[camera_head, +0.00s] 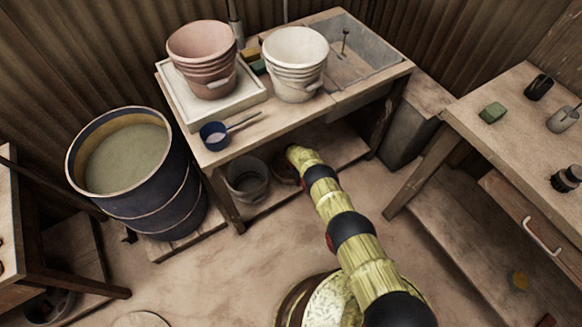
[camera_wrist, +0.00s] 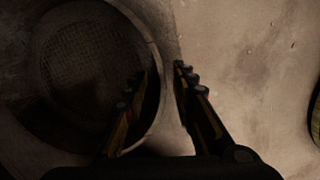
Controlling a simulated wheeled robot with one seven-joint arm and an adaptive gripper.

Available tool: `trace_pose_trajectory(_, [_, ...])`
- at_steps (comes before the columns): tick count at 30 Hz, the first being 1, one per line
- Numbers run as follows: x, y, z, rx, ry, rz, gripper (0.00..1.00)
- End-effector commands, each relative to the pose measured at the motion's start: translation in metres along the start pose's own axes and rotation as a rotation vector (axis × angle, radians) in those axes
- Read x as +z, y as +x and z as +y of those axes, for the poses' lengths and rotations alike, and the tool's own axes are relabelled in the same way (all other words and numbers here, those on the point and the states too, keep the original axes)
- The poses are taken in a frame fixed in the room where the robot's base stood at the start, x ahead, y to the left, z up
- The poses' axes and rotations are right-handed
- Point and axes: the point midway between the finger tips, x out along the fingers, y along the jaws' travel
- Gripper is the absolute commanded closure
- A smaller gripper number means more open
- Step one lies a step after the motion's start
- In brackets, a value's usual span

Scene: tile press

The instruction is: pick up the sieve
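The sieve (camera_wrist: 88,58) is a round, shallow, dull-brown thing with a mesh bottom, in the left half of the dark wrist view. In the head view a small brownish part of it (camera_head: 281,168) shows on the bench's lower shelf beside my arm's end. My gripper (camera_wrist: 166,70) is open at the sieve's right rim. The left finger is over the inside of the sieve and the right finger is outside it, with the rim between them. I cannot tell whether either finger touches it. The head view does not show my gripper clearly.
The bench top (camera_head: 285,124) hangs over the shelf (camera_head: 330,150). A grey bucket (camera_head: 246,190) stands on the shelf left of my arm. Above are a pink bucket (camera_head: 203,68), a white bucket (camera_head: 295,72) and a blue scoop (camera_head: 213,137). A barrel (camera_head: 165,200) stands left.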

Motion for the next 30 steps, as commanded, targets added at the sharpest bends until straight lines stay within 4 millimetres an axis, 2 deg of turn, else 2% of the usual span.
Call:
trace_pose_trajectory(14, [-0.0001,0.0002,-0.0004,-0.001,0.000,0.000,1.00])
trace_pose_trajectory(30, [0.0000,-0.0006,0.0006,0.001,0.000,0.000,1.00])
